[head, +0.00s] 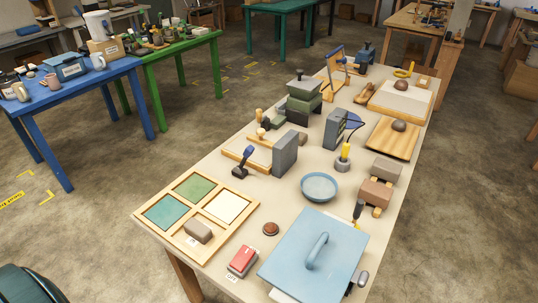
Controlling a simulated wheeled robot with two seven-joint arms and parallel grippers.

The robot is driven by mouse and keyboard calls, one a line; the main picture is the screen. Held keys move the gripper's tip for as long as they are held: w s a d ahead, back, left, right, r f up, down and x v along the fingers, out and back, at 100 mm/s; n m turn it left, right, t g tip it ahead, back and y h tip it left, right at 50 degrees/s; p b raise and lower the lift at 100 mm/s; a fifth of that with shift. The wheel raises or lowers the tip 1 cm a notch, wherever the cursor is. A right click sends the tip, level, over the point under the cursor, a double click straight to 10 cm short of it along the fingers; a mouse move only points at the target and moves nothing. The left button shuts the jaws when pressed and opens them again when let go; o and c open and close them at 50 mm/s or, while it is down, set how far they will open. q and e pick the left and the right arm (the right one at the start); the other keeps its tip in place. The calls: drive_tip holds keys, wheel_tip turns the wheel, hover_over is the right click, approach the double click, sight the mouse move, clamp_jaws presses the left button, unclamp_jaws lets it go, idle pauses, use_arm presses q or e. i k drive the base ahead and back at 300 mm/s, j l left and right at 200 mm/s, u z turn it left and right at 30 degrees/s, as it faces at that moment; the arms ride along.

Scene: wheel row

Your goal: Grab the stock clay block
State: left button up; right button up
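Several clay-like blocks are on the long table, and I cannot tell which one is the stock clay block. A grey-brown block (199,231) lies in the front compartment of a wooden tray with colored tiles (165,251), beside a small label. At the table's right edge a grey-brown block (386,168) sits just behind a reddish-brown block (376,194), which rests on small wooden supports. Neither of my grippers is in view.
A blue table (72,93) and a green table (180,48) stand left across open floor.

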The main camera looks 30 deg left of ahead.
sight(203, 233)
drive_tip(key=k, duration=0.65)
drive_tip(key=z, duration=1.75)
drive_tip(key=k+j, duration=0.25)
drive_tip(key=j, duration=0.45)
drive_tip(key=k+j, duration=0.25)
drive_tip(key=j, duration=0.45)
drive_tip(key=k+j, duration=0.25)
drive_tip(key=j, duration=0.45)
drive_tip(key=k+j, duration=0.25)
drive_tip(key=j, duration=0.45)
drive_tip(key=k+j, duration=0.25)
drive_tip(key=j, duration=0.5)
drive_tip(key=k+j, duration=0.25)
drive_tip(key=j, duration=0.45)
drive_tip(key=k+j, duration=0.25)
drive_tip(key=j, duration=0.45)
drive_tip(key=k+j, duration=0.3)
drive_tip(key=j, duration=0.4)
